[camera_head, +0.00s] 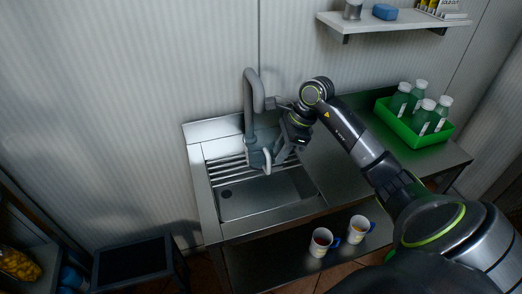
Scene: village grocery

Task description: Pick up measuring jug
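My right arm reaches from the lower right to the sink. A small grey shape with a pale, handle-like curve (258,159) is at the fingertips, below the tap. It may be the measuring jug, but I cannot tell it clearly from the tap and fingers. Whether the fingers are open or shut on it does not show. My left gripper is not in view.
The steel sink basin (262,197) looks empty. A green crate (415,133) of several bottles stands on the counter at right. Two mugs, one (321,241) left of the other (358,229), stand on the lower shelf. A wall shelf (395,22) hangs above.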

